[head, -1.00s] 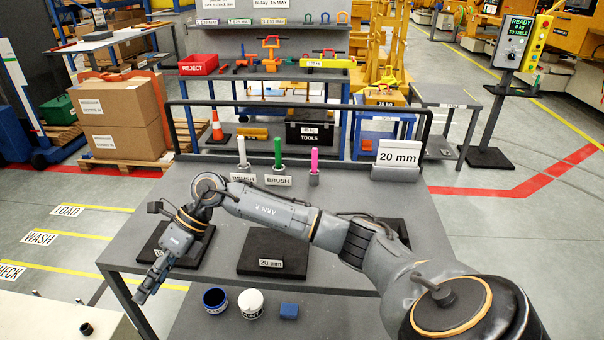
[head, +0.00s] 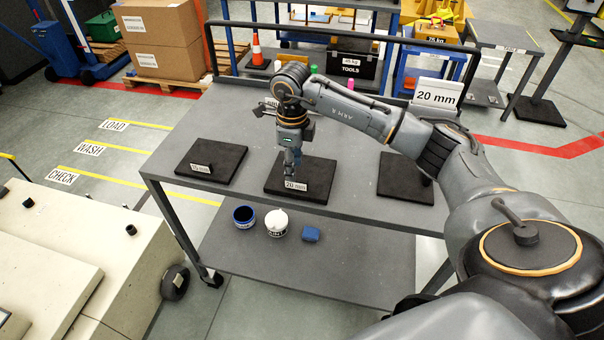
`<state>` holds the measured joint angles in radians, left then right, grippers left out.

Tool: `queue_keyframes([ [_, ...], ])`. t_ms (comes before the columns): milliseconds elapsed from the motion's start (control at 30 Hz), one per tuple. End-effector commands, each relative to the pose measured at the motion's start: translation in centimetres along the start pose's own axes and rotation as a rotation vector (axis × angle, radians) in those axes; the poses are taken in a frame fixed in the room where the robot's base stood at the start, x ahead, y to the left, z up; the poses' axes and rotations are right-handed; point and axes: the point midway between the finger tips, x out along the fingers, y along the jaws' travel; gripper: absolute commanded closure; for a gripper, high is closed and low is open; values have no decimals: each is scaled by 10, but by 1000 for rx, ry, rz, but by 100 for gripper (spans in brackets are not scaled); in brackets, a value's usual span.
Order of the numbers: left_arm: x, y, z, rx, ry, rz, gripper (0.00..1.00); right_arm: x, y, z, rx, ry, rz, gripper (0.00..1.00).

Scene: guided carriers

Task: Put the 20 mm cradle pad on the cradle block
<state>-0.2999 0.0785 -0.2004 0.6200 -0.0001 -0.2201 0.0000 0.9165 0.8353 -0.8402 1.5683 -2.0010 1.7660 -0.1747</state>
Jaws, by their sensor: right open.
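The 20 mm cradle pad (head: 322,176) is a flat black slab in the middle of the grey table, with a "20 mm" label on its front edge. My right gripper (head: 291,177) points down over the pad, just behind the label. It is open, and its fingers look narrow; I cannot tell whether they touch the pad. My left gripper is not in view. A pale, stepped block (head: 110,225) stands on the floor at lower left; I cannot tell whether it is the cradle block.
Black pads lie left (head: 222,158) and right (head: 395,180) on the table (head: 170,180). A "20 mm" sign (head: 437,95) stands at the back right. The lower shelf (head: 330,265) holds a blue cup (head: 244,217), a white pot (head: 276,223) and a blue block (head: 311,234).

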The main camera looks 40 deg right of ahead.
Motion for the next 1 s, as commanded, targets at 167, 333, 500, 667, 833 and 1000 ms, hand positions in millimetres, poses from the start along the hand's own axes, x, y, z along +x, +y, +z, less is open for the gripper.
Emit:
queue_keyframes([
  [167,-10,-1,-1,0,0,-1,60,13,2,-4,0,3,3,58],
  [333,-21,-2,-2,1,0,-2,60,40,3,-8,1,1,4,58],
  [500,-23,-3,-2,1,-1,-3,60,54,2,-8,0,-1,1,58],
  [667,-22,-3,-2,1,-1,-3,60,55,2,-7,0,-2,0,58],
  [833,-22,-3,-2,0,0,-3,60,55,2,-7,0,-2,0,83],
  [1000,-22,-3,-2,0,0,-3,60,54,2,-7,0,-2,0,100],
])
